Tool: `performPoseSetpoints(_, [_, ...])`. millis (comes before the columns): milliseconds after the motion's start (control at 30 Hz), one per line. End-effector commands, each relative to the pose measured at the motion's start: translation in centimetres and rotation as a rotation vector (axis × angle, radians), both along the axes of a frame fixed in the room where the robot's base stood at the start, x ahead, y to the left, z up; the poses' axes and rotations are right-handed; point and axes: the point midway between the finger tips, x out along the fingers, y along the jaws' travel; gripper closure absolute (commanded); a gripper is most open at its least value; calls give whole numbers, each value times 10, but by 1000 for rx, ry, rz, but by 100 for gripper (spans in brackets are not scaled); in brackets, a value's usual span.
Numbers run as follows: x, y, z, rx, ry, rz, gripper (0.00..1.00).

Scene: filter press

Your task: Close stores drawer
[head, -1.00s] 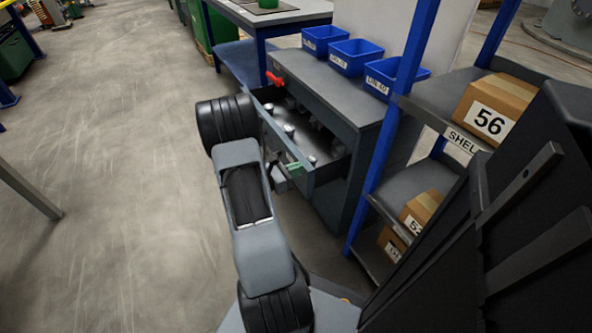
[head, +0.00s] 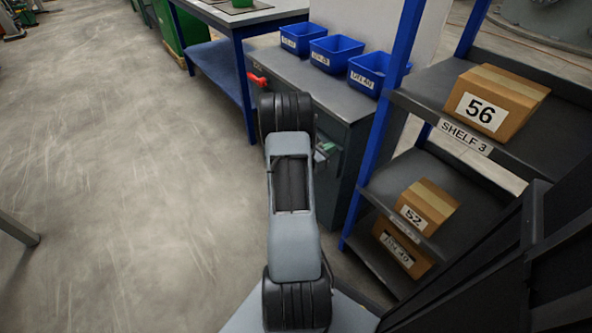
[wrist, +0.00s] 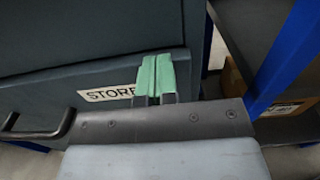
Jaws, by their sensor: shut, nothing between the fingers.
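The stores drawer is in the grey cabinet. In the wrist view its grey front (wrist: 60,88) carries a white label (wrist: 108,94) reading "STORE", partly covered by my fingers. A black bar handle (wrist: 42,128) shows at the left. My gripper (wrist: 156,75) is shut and empty, its green fingertips side by side at the drawer front, right of the label. In the head view my gripper (head: 324,150) shows small beside my arm, which hides most of the drawer. No open drawer interior shows. I cannot tell whether the fingertips touch the front or whether a small gap remains.
Three blue bins (head: 336,50) stand on the cabinet top (head: 305,82). A red object (head: 257,80) is at its left edge. To the right is a blue-post rack with boxes, including box 56 (head: 495,98). A blue-legged workbench (head: 213,70) stands behind.

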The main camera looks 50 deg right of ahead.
Motion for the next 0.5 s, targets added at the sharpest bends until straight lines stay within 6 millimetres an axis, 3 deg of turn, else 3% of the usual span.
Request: performPoseSetpoints(500, [-5, -8, 2, -5, -3, -9, 100])
